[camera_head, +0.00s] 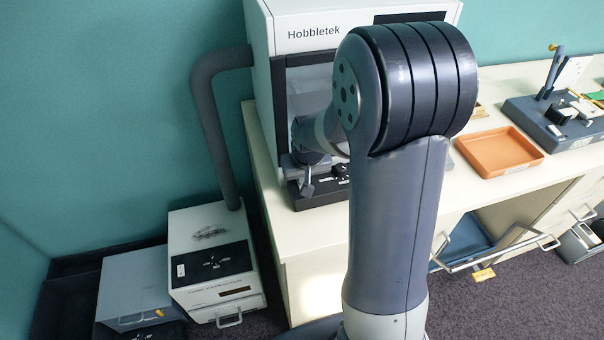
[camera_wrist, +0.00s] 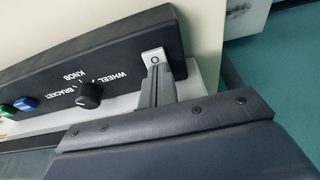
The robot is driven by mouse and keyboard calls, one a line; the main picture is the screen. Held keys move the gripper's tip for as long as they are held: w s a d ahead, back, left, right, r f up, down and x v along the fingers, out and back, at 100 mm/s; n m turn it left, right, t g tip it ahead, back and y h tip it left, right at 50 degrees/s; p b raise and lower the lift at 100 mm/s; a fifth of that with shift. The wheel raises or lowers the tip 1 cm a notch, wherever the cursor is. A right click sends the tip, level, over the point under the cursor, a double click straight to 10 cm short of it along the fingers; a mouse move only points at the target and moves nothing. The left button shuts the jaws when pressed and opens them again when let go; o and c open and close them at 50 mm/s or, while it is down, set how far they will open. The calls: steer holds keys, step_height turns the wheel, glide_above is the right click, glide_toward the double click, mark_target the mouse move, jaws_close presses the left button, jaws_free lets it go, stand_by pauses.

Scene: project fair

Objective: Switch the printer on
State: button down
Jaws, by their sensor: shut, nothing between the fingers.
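The printer (camera_head: 316,32) is a pale cabinet marked Hobbletek, with a windowed front, on the cream counter. Its black control panel (camera_head: 325,194) runs along the bottom front and fills the upper left of the wrist view (camera_wrist: 60,70). There I see a black selector knob (camera_wrist: 89,96) labelled WHEEL, BRACKET and KNOB, and a small pale switch (camera_wrist: 152,56) marked O at the panel's end. My gripper (camera_wrist: 154,82) is shut and empty, its fingertips right at this switch; I cannot tell whether they touch. In the head view my arm hides part of the printer front.
A blue button (camera_wrist: 25,104) and a green button (camera_wrist: 6,110) sit at the panel's other end. A grey hose joins the printer to a floor unit (camera_head: 207,238) with its own dial. An orange tray (camera_head: 498,152) lies on the counter to the right. An open drawer (camera_head: 465,245) juts out below.

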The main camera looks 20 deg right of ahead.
steer(key=shift+s, duration=0.15)
steer(key=shift+r+p, duration=0.45)
steer(key=shift+r, duration=0.05)
steer(key=v, duration=1.3)
steer(key=shift+f, duration=0.1)
steer(key=b, duration=0.2)
steer(key=w+b, duration=0.1)
steer(key=b, duration=0.1)
steer(key=shift+w+r+t, duration=0.1)
steer(key=shift+r+t, duration=0.2)
steer(key=x, duration=0.9)
steer(key=p+x, duration=0.1)
steer(key=x, duration=0.4)
steer(key=shift+s+f, duration=0.15)
steer(key=shift+s, duration=0.25)
